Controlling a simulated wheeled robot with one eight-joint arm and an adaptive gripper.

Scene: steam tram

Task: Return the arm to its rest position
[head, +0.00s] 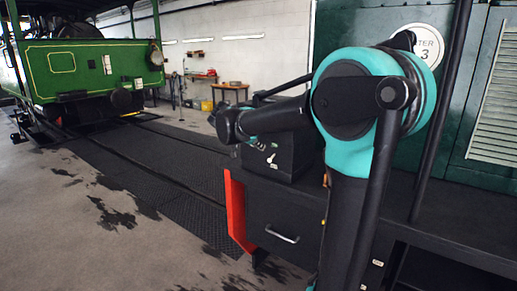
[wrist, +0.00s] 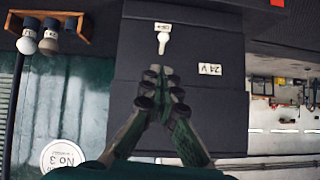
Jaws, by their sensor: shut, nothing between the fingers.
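My gripper (wrist: 161,85) shows in the wrist view. Its two dark fingers come together at the tips, with nothing between them. Beyond the tips is the dark face of a box (wrist: 205,110), with a white lever-shaped mark or switch (wrist: 163,40) above the fingertips and a "24 V" label (wrist: 209,69) to their right. I cannot tell whether the fingertips touch the box. In the head view my teal and black arm is bent in front of a green wall, and I cannot make out the gripper's fingers there.
A black box (head: 282,155) stands on a dark bench (head: 450,231) with a handled drawer (head: 283,222). A round sign (head: 427,45) is on the green wall behind. Bulbs (wrist: 49,41) sit on a wooden rack (wrist: 82,22). The floor at left (head: 60,215) is open; a green tram (head: 85,70) stands beyond.

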